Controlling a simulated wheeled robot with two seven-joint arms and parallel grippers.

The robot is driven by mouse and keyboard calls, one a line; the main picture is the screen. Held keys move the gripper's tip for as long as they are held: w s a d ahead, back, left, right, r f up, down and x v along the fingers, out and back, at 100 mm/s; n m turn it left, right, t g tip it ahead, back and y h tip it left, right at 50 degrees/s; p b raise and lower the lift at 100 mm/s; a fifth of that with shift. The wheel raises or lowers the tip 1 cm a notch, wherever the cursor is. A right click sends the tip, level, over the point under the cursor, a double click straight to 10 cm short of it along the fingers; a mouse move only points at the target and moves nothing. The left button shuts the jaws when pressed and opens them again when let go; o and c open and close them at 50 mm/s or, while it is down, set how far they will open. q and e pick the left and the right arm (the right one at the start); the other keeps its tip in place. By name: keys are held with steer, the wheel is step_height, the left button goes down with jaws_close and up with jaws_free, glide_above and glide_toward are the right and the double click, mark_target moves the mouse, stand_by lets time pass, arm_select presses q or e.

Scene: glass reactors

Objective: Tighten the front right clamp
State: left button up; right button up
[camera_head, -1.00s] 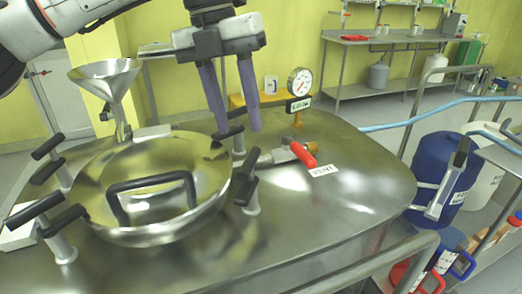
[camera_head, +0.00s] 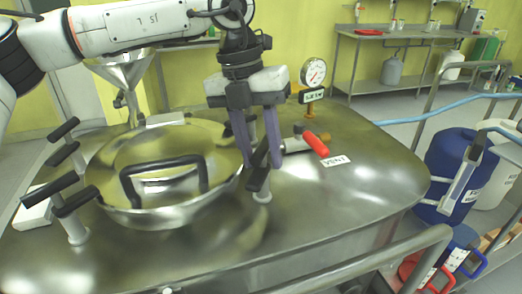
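The round steel lid (camera_head: 160,165) with a black bar handle sits on the reactor's steel top, ringed by clamps with black handles. The front right clamp (camera_head: 262,191) stands at the lid's right edge, its steel post showing below its black handle. My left gripper (camera_head: 257,165) points down over this clamp, with its two purple fingers apart. The handle's upper part lies between or just behind the fingertips; contact cannot be told. The rear right clamp is mostly hidden behind the gripper. My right gripper is not in view.
A red-handled vent valve (camera_head: 316,144) and a pressure gauge (camera_head: 313,72) stand right of the gripper. A steel funnel (camera_head: 127,70) stands behind the lid. A steel rail (camera_head: 370,262) runs along the front. The steel top (camera_head: 350,195) is clear at the right.

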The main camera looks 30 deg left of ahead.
arm_select(q)
steer(key=c, duration=0.7)
steer(key=shift+o, duration=0.2)
